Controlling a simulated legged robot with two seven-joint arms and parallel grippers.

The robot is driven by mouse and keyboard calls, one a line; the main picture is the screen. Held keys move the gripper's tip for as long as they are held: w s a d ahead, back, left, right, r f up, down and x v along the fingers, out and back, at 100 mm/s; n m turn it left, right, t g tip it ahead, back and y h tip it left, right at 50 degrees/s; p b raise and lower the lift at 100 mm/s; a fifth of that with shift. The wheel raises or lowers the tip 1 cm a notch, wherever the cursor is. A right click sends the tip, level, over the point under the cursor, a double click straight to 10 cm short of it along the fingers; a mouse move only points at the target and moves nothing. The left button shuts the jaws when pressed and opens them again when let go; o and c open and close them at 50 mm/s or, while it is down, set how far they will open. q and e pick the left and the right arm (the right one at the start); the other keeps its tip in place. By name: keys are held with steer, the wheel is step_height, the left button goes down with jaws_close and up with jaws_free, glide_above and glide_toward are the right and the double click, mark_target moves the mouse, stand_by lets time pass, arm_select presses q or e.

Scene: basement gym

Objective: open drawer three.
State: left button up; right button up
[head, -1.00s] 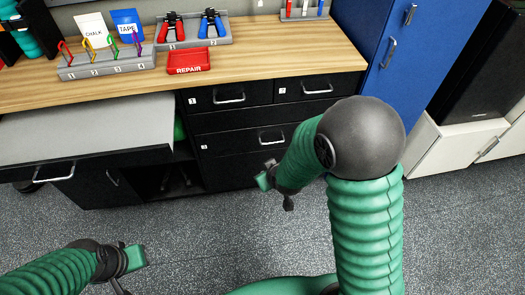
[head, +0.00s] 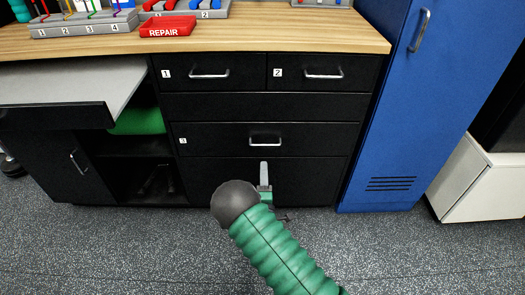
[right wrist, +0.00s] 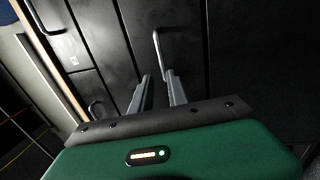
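Drawer three (head: 220,141) is a wide black front marked 3, flush with the cabinet. Its silver bar handle (head: 265,141) sits at its middle. My right gripper (head: 264,167) is just below that handle in the head view. In the right wrist view the two grey fingers of my right gripper (right wrist: 158,92) are apart with nothing between their tips. The handle (right wrist: 161,58) stands just ahead of the gap, and I cannot tell whether a finger touches it. My left gripper is in neither current view.
Drawers one (head: 209,73) and two (head: 324,73) are shut above. A grey sliding tray (head: 60,85) juts out at the left. A blue locker (head: 405,130) stands at the right. A red REPAIR tray (head: 168,27) is on the wooden worktop (head: 270,38). The speckled floor in front is clear.

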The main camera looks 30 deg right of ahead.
mark_target(266, 145)
steer(key=b+x, duration=0.1)
steer(key=x, duration=0.2)
steer(key=b+x, duration=0.1)
steer(key=x, duration=0.3)
steer(key=b+x, duration=0.2)
steer(key=x, duration=0.2)
steer(key=shift+s+d+f, duration=0.1)
steer(key=shift+d+f, duration=0.3)
steer(key=shift+d+r, duration=0.1)
steer(key=shift+r, duration=0.05)
steer(key=shift+d, duration=0.1)
steer(key=shift+c, duration=0.4)
jaws_close()
steer(key=shift+a, duration=0.2)
